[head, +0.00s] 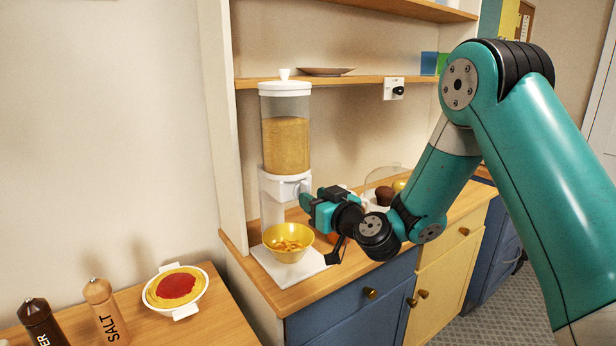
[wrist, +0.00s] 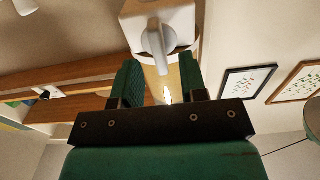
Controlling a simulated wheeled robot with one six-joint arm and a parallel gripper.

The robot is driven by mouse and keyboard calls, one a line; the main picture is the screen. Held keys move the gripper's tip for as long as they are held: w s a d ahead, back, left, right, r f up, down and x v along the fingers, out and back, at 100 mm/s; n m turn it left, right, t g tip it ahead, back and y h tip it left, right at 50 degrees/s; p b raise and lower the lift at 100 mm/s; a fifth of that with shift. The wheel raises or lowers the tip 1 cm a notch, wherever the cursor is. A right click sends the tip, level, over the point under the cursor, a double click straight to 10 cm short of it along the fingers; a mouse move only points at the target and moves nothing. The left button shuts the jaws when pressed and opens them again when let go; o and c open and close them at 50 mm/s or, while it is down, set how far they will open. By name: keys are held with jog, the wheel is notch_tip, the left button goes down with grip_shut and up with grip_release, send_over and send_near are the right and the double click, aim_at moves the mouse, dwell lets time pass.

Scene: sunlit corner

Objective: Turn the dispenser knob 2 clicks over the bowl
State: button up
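The cereal dispenser (head: 286,145) is a clear cylinder with a white lid and white base, part filled with tan cereal. Its white knob (wrist: 157,48) is a lever on a white housing, seen in the wrist view. The yellow bowl (head: 289,255) stands on the dispenser's white base plate, under the outlet, with some orange-brown cereal pieces in it. My gripper (head: 306,201) is at the right of the dispenser's outlet housing. In the wrist view its two green fingers (wrist: 160,70) are apart, with the knob's end between their tips and gaps on both sides.
A shelf (head: 350,81) with a plate runs behind the dispenser. A glass dome (head: 384,184) with baked items stands behind my gripper on the wooden counter (head: 300,294). A white dish (head: 177,288), a salt mill (head: 106,310) and a pepper mill (head: 42,322) stand on the lower-left table.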

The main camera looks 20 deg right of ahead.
jog(key=shift+p+x, duration=0.8)
jog(key=shift+x, duration=0.7)
grip_shut()
